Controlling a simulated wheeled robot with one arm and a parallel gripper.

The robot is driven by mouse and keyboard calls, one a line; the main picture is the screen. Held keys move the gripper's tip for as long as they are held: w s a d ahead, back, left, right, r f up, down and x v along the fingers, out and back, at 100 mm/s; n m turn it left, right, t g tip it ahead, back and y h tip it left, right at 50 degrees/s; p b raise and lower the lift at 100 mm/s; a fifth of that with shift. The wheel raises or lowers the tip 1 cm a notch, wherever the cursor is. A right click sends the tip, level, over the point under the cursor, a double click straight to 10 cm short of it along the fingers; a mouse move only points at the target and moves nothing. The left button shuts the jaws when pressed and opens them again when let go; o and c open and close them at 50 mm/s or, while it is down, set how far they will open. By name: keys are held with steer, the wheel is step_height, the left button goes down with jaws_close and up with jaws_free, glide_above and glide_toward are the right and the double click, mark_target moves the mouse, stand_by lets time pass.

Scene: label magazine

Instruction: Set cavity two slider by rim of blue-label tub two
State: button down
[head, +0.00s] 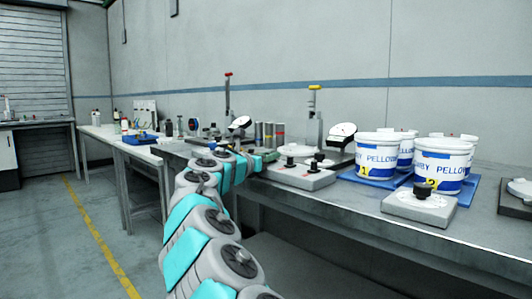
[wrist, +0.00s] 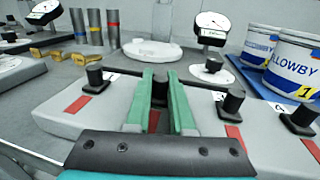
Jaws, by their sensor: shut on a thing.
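Tub two (head: 443,165), a white tub with blue label bands and a yellow 2, stands on the right of the bench in the head view. Tub one (head: 377,158) is left of it; it also shows in the wrist view (wrist: 298,68). A grey block (wrist: 75,122) with black knobs, red patches and white tags fills the middle of the wrist view; it also shows in the head view (head: 303,177). My gripper (wrist: 160,100) is shut on a black slider knob (wrist: 160,88) on this block. The fingers partly hide the knob. I cannot read its cavity number.
A second grey block with a black knob (head: 422,190) sits in front of tub two. A blue tray (head: 350,177) lies under the tubs. Dial gauges (head: 342,130) and grey cylinders (wrist: 96,28) stand behind the block. Brass pieces (wrist: 55,55) lie left.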

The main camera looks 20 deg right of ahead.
mark_target(278, 170)
steer(key=c, duration=0.8)
jaws_free()
steer(key=shift+d, duration=0.1)
steer(key=shift+o, duration=0.2)
steer(key=v, duration=0.7)
steer(key=shift+s+a, duration=0.2)
steer(key=shift+a, duration=0.15)
